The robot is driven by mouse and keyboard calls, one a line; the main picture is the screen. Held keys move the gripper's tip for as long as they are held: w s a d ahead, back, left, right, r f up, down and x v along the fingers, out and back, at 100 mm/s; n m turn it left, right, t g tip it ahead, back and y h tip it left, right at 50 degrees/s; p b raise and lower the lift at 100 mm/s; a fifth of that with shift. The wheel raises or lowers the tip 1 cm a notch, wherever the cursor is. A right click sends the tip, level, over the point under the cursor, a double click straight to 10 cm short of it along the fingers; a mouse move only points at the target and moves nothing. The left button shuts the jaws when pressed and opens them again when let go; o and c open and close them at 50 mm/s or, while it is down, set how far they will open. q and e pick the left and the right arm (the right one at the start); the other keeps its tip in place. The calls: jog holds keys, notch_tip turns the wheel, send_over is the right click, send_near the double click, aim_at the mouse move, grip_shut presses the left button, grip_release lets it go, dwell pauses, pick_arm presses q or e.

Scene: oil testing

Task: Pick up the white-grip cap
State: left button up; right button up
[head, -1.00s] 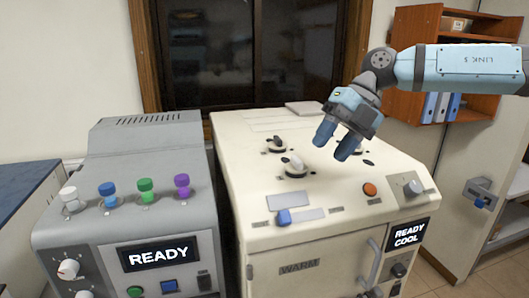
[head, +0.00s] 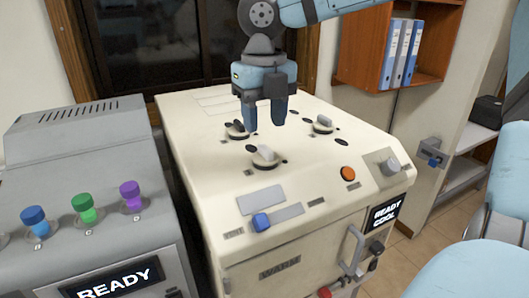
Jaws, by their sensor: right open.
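The white-grip cap (head: 264,154) sits on the cream machine's sloping top, nearest the front of the caps there. It has a pale upright grip on a round dark-rimmed base. My right gripper (head: 265,120) points down, open and empty, its two blue-grey fingers apart. In the picture it is just above and behind the white-grip cap; I see no contact. A dark-grip cap (head: 237,126) lies to the left of the fingers, and a cap with a greyish grip (head: 323,121) to the right. My left gripper is not in view.
The cream machine (head: 205,185) carries an orange button (head: 347,173), a grey knob (head: 389,166) and a blue switch (head: 261,222). A grey machine (head: 80,165) with coloured knobs stands at the left. A wooden shelf with binders (head: 396,55) is behind right.

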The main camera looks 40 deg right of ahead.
aim_at(266, 148)
jog(key=shift+f, duration=0.55)
jog(key=f, duration=0.1)
jog(key=f+p, duration=0.1)
jog(key=f, duration=0.1)
jog(key=f+p, duration=0.1)
jog(key=shift+d+f, duration=0.25)
jog(key=shift+f, duration=0.1)
jog(key=shift+a+r, duration=0.1)
grip_shut()
